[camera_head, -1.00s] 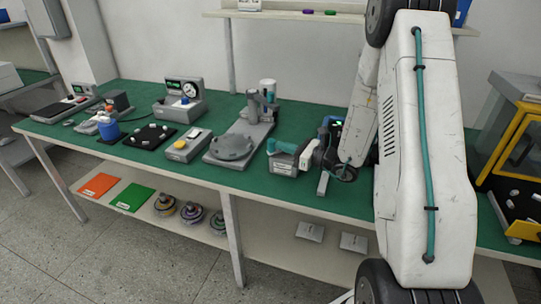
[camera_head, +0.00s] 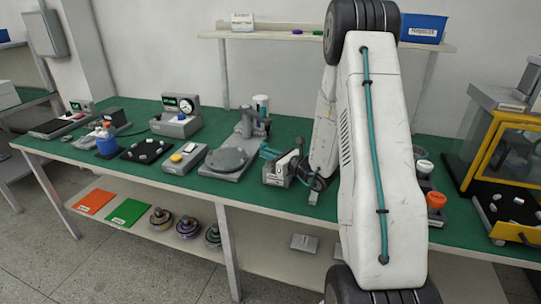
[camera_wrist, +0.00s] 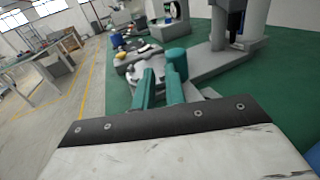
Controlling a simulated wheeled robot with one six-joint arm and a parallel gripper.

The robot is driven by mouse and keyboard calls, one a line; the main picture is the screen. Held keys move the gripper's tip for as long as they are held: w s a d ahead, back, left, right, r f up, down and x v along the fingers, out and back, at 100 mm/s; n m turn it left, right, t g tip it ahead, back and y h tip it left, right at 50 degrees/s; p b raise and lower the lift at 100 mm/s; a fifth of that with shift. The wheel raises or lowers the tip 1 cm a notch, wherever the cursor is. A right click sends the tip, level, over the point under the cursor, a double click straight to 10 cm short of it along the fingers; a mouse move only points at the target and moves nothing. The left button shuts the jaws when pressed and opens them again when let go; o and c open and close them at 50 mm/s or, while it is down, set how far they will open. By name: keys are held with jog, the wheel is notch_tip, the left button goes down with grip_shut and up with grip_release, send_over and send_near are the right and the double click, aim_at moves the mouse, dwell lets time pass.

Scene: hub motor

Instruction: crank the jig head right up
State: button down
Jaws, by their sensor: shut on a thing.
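The jig stands on the bench with a grey base, a round plate (camera_head: 227,159) and an upright column carrying the jig head (camera_head: 246,126). In the wrist view, its base (camera_wrist: 218,63) runs ahead and right, and the dark head part (camera_wrist: 236,22) shows at the top. The exact contact and the crank's arm are hidden.
A grey unit with a yellow button (camera_head: 176,158) and a black mat (camera_head: 146,151) lie left of the jig. A yellow-framed enclosure (camera_head: 500,150) stands at the far right.

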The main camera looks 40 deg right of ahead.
jog(key=shift+w+a+r+y, duration=0.2)
jog(key=shift+w+a+y, duration=0.15)
jog(key=shift+w, duration=0.1)
jog(key=shift+d+f, duration=0.15)
jog(key=shift+f, duration=0.05)
jog(key=s+a, duration=0.6)
jog(key=s, duration=0.6)
jog(key=shift+s+a, duration=0.15)
jog(key=shift+a, duration=0.1)
